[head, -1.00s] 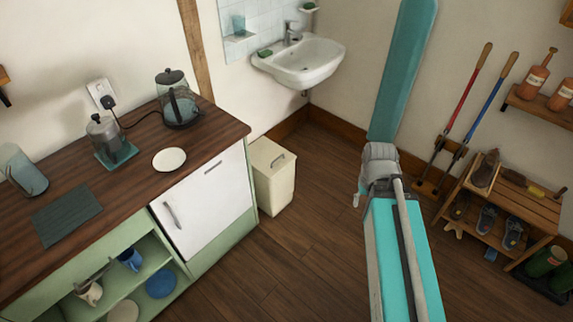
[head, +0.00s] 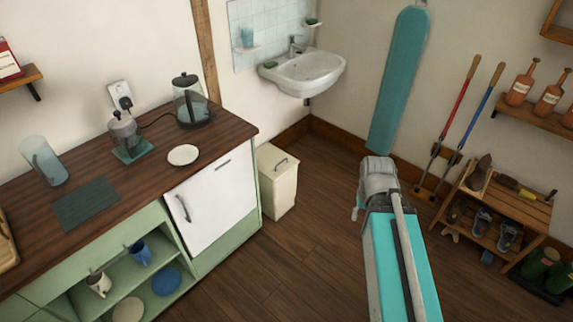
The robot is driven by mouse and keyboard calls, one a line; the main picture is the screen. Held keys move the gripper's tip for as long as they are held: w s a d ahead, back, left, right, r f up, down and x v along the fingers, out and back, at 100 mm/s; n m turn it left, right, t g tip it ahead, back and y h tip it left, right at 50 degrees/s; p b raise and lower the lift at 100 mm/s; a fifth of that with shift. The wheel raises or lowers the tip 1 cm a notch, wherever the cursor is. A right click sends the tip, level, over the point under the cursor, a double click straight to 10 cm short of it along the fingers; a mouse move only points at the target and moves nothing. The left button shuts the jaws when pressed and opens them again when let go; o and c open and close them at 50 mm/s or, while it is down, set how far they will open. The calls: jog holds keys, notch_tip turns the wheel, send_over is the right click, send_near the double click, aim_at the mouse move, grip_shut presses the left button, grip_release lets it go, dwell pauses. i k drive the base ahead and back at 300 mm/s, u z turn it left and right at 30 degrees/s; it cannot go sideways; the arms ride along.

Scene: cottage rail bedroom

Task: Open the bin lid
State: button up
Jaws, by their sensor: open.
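The bin (head: 278,190) is a cream, upright box on the wooden floor. It stands just right of the counter's end, against the wall and left of the washbasin. Its flat lid (head: 275,158) is down and has a dark loop handle (head: 281,163) on top. The cabinet edge hides part of the bin's left side. My teal and grey arm shows in the foreground at lower right, apart from the bin. I do not see my gripper's fingers.
The counter (head: 110,205) with a white-doored unit (head: 215,205) stands close on the bin's left. The washbasin (head: 302,72) hangs behind it. A shoe rack (head: 500,215) and long-handled tools stand at right. The floor (head: 315,225) before the bin is clear.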

aim_at(272, 162)
jog(key=u, duration=0.1)
jog(key=i, duration=0.95)
jog(key=z, duration=0.05)
